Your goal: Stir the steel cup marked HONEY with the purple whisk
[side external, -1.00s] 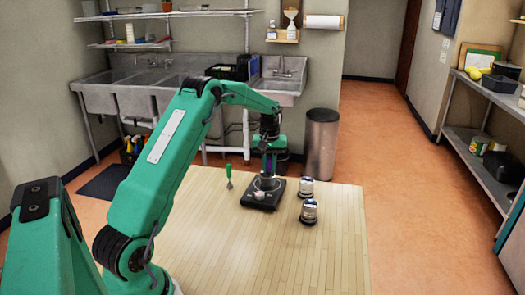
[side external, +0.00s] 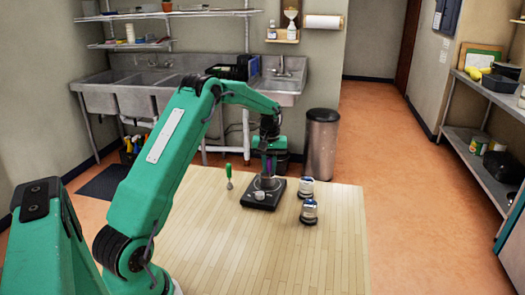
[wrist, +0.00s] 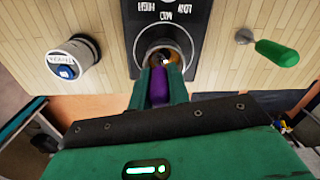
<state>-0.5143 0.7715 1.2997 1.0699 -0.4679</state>
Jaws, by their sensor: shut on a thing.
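My gripper (wrist: 158,92) is shut on the purple whisk (wrist: 158,88), which points down. It also shows in the side view, where my gripper (side external: 268,157) is above a black device. The whisk's head is at the mouth of a round steel vessel (wrist: 165,38) on that device; how deep it reaches is hidden. In the side view the vessel (side external: 266,183) is small and partly covered. Two steel cups stand right of the device, a farther one (side external: 306,187) and a nearer one (side external: 309,211). One cup (wrist: 75,60) shows in the wrist view with a label too small to read surely.
The black device (side external: 258,201) has a front knob and dial markings. A green-handled tool (side external: 229,182) is left of it. The wooden table (side external: 260,250) is bare toward the front. A bin (side external: 321,143) and sinks (side external: 150,85) are beyond.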

